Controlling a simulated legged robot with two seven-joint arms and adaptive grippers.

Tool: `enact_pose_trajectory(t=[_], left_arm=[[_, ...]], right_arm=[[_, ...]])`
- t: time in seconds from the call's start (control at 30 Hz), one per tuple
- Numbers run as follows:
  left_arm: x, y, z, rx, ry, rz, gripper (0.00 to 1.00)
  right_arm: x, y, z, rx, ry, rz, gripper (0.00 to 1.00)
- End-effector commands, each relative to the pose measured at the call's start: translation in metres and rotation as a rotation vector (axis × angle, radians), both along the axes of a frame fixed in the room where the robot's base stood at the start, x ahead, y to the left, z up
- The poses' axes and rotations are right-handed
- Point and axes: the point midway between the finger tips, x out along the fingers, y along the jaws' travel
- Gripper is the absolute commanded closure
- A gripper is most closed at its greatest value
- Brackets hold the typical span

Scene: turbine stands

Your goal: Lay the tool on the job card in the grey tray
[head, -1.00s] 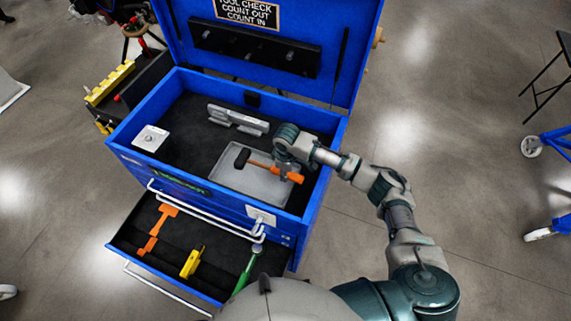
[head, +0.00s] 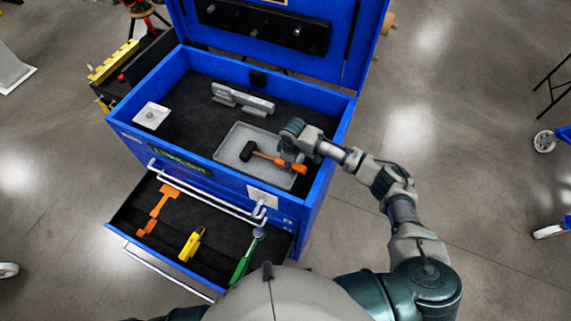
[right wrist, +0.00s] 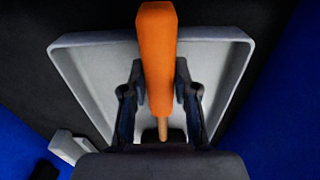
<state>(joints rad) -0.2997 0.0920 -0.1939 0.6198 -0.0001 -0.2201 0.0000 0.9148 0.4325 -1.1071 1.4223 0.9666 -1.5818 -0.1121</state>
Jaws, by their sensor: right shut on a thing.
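A mallet with a black head (head: 248,151) and an orange handle (head: 298,168) is over the grey tray (head: 226,153) inside the blue chest. My right gripper (head: 287,164) is shut on the mallet's handle. In the right wrist view the orange handle (right wrist: 157,50) stands between the two fingers of the gripper (right wrist: 160,105), with the tray (right wrist: 85,75) behind it. I cannot tell whether the mallet touches the tray floor. A white card (head: 262,197) is on the chest front; its marks are too small to read. My left gripper is out of view.
A grey metal tool (head: 243,99) and a white plate with a knob (head: 151,115) lie in the chest top. The open drawer below holds an orange tool (head: 157,209), a yellow tool (head: 191,244) and a green-handled tool (head: 244,262). The chest's blue walls surround the tray area.

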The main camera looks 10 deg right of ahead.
Motion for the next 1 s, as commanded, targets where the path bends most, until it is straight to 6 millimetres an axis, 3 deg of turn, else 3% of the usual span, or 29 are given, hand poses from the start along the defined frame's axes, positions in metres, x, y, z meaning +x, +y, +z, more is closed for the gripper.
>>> enact_pose_trajectory(t=[0.03,0.23,0.67,1.0], left_arm=[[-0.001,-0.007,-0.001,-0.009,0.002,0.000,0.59],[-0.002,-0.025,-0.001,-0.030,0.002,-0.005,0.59],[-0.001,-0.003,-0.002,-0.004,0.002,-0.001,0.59],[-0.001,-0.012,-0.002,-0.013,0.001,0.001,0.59]], right_arm=[[-0.006,-0.009,-0.012,-0.023,0.021,-0.008,1.00],[-0.006,-0.004,-0.013,-0.033,0.024,-0.009,1.00],[-0.005,0.001,-0.021,-0.029,0.025,-0.006,1.00],[-0.006,0.002,-0.027,-0.028,0.024,-0.006,1.00]])
